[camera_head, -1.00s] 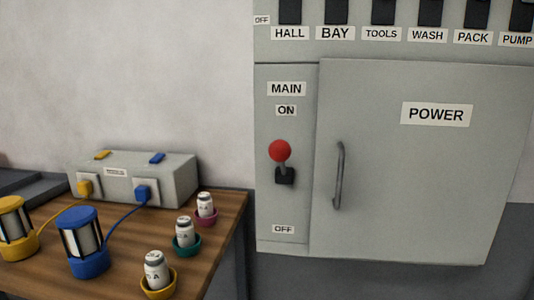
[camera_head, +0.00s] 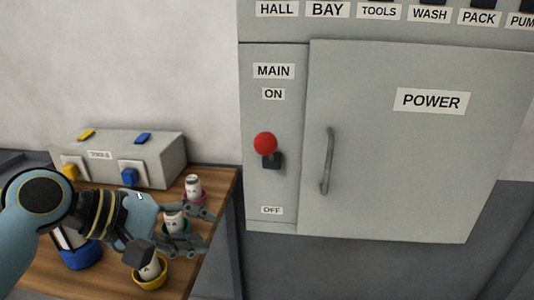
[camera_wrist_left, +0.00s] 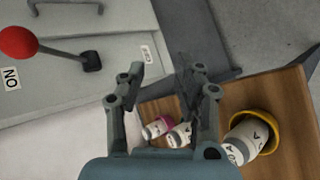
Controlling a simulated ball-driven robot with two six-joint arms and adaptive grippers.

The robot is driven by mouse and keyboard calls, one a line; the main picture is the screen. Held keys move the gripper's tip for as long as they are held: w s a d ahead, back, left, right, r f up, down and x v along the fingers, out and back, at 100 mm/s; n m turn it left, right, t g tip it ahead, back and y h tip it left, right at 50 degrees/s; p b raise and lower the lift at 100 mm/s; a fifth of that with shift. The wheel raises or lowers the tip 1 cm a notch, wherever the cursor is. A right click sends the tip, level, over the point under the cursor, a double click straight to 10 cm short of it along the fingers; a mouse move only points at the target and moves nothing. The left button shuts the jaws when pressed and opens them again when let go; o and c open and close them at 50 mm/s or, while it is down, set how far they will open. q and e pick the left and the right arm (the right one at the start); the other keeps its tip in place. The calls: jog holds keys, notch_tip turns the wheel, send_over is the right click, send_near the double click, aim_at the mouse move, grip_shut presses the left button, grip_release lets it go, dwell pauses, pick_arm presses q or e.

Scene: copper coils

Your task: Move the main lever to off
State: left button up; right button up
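The main lever has a red ball knob (camera_head: 265,143) on a short stem from a black base (camera_head: 272,161). It sits on the grey panel between the ON label (camera_head: 273,94) and the OFF label (camera_head: 271,210), with the knob tipped toward ON. The knob also shows at the upper left of the left wrist view (camera_wrist_left: 17,42). My left gripper (camera_head: 207,231) is open and empty over the table's right part, below and left of the lever. Its spread fingers (camera_wrist_left: 165,90) show in the left wrist view, apart from the lever. My right gripper is not in view.
A cabinet door marked POWER (camera_head: 400,150) with a handle (camera_head: 327,160) is right of the lever. Small white jars stand in coloured cups, including a yellow cup (camera_head: 150,280), near my left gripper. A grey TOOLS box (camera_head: 160,155) stands behind. Space before the panel is clear.

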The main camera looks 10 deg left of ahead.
aim_at(268, 150)
pick_arm(q)
jog(key=w+d+r+n+t+h, duration=0.2)
jog(key=w+r+n+h, duration=0.4)
jog(key=r, duration=0.5)
jog(key=w+d+f, duration=0.1)
jog(key=w+d, duration=0.1)
jog(key=w+d+y, duration=0.1)
jog(key=w+d, duration=0.1)
jog(key=d, duration=0.1)
jog(key=w+d+f+y, duration=0.1)
jog(key=w+d, duration=0.1)
jog(key=d, duration=0.1)
jog(key=shift+w+d+f+m+g, duration=0.15)
jog(key=shift+w+f+m+g, duration=0.15)
jog(key=shift+w+f+m, duration=0.1)
jog(key=shift+r, duration=0.1)
grip_shut()
